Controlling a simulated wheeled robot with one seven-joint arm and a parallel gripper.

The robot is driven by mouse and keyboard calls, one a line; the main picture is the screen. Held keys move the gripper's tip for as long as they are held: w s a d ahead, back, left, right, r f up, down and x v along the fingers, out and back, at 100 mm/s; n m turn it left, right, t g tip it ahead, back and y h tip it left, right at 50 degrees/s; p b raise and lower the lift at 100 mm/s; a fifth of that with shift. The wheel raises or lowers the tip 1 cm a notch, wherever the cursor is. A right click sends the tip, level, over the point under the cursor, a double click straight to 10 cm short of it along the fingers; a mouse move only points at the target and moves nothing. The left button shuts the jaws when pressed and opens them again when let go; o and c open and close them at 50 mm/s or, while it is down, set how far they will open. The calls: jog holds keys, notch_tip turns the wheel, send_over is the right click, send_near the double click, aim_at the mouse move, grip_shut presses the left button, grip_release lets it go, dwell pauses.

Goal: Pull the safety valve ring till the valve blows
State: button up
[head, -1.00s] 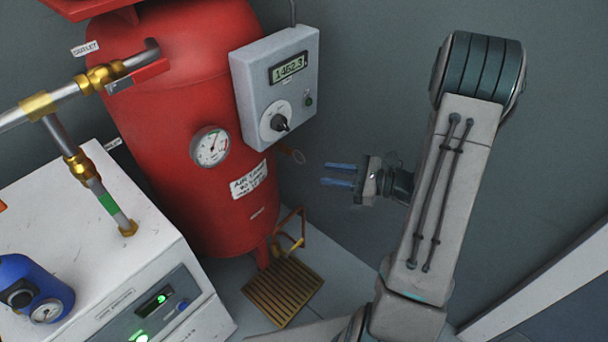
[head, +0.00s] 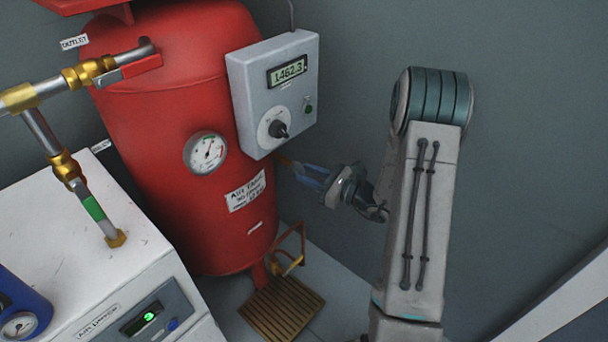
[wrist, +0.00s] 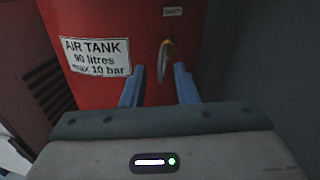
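The safety valve (wrist: 168,45) is a small brass fitting on the red air tank (head: 165,120). Its ring (wrist: 162,66) hangs below it and shows nearly edge-on in the wrist view. In the head view the brass valve (head: 285,160) is just below the grey control box, and the ring cannot be made out. My gripper (head: 299,174) is at the tank's right side, its blue fingers pointing at the valve. In the wrist view my gripper (wrist: 158,66) is open, with a finger on each side of the ring. No contact with the ring shows.
The grey control box (head: 255,105) reading 1462.3 sits just above my fingers. A pressure gauge (head: 206,152) is on the tank front. A drain pipe (head: 292,240) and floor grate (head: 280,310) are below. The white air dryer (head: 130,260) stands left. Room on the right is free.

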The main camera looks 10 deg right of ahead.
jog(key=shift+x, duration=0.95)
jog(key=shift+c, duration=0.4)
